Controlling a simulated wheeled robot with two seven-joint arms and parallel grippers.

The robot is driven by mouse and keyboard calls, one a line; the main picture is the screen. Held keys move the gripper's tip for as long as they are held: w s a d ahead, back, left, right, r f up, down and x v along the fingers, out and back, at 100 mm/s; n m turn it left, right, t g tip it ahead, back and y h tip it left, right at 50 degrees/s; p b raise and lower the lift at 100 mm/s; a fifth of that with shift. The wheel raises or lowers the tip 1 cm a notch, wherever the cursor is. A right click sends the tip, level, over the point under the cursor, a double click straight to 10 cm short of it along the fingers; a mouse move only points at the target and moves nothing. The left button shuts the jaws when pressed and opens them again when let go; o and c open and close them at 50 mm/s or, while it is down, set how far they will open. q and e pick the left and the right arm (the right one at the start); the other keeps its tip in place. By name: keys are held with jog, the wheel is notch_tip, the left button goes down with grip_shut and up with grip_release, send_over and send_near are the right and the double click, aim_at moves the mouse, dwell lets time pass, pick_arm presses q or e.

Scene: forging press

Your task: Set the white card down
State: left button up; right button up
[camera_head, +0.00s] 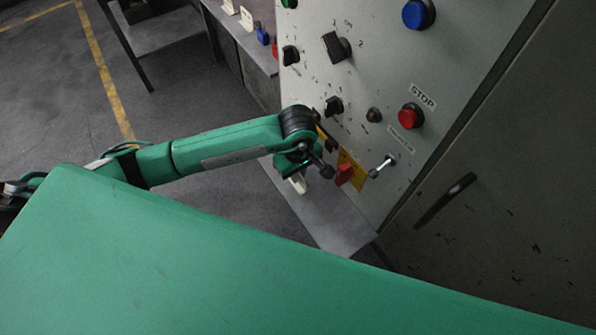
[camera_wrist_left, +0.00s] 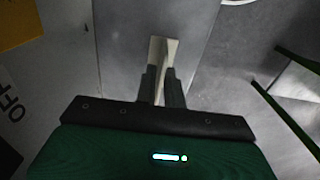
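My left gripper (camera_wrist_left: 160,80) has its two dark fingers closed on the white card (camera_wrist_left: 163,52), which sticks out between the fingertips. In the head view the card (camera_head: 298,183) shows as a small pale piece below the left gripper (camera_head: 301,172), partly hidden by the wrist. It is over the grey ledge (camera_head: 345,228) at the foot of the control panel. I cannot tell whether the card touches the ledge. My right gripper is in neither view.
The grey control panel (camera_head: 385,75) rises just beyond the gripper. A red switch (camera_head: 344,173) on a yellow plate (camera_head: 352,168) and a small metal lever (camera_head: 382,166) are close to the right. A bench (camera_head: 255,45) with pale cards stands behind. The ledge's front part is clear.

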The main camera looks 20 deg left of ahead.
pick_arm(q)
jog(key=shift+o, duration=1.2)
jog(key=shift+r, duration=0.1)
jog(key=shift+r, duration=0.5)
notch_tip(320, 180, up, 5)
jog(key=shift+r+b, duration=0.15)
jog(key=shift+b, duration=0.65)
jog(key=shift+r, duration=0.7)
jog(key=shift+f, duration=0.1)
